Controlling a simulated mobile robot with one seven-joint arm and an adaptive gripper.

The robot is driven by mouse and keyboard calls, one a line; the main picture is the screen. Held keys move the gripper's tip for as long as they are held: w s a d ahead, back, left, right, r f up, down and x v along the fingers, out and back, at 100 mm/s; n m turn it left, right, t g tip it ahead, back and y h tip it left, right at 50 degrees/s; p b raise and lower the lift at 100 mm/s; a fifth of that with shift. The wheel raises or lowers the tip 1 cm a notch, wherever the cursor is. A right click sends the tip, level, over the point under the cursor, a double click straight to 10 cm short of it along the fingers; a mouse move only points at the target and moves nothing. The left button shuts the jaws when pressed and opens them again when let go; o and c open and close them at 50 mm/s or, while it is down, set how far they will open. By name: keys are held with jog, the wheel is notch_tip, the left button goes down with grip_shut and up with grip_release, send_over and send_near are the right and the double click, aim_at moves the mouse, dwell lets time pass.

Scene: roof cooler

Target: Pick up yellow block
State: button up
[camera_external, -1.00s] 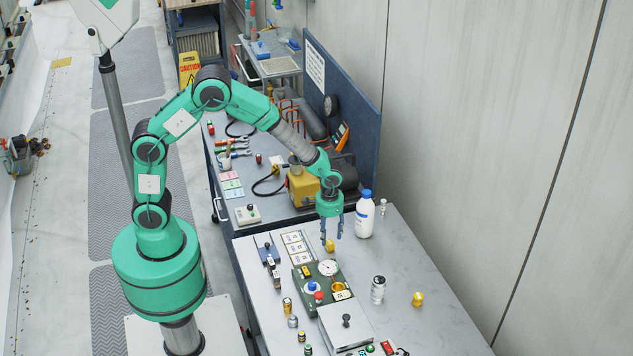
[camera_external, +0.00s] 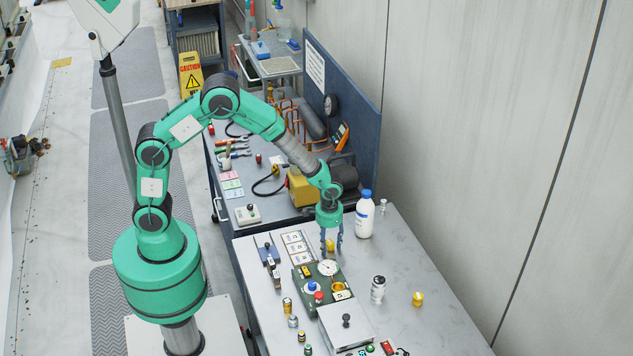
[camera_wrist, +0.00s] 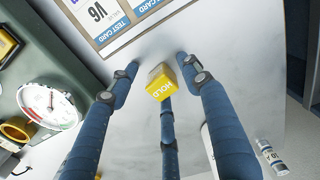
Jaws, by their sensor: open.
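The yellow block (camera_external: 330,246) is small and stands on the light grey bench top, just behind the green gauge panel. I cannot tell whether any finger touches the block.
The green gauge panel (camera_external: 306,276) and test cards (camera_external: 296,243) lie close by on the left. A white bottle with a blue cap (camera_external: 365,218) stands close on the right. A small white jar (camera_external: 378,289) and a yellow knob-like piece (camera_external: 417,299) stand nearer the front.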

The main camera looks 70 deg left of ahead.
aim_at(329, 242)
dwell(0.4)
jog(key=c, duration=1.2)
jog(key=shift+o, duration=0.2)
jog(key=shift+r, duration=0.85)
notch_tip(329, 242, up, 2)
jog(key=shift+r+p, duration=0.15)
jog(key=shift+p, duration=0.45)
jog(key=s+a, duration=0.1)
jog(key=s, duration=0.4)
jog(key=s+a+p, duration=0.1)
jog(key=s, duration=0.4)
jog(key=s+a+r, duration=0.1)
jog(key=s, duration=0.4)
jog(key=shift+s+p, duration=0.3)
jog(key=shift+p, duration=0.05)
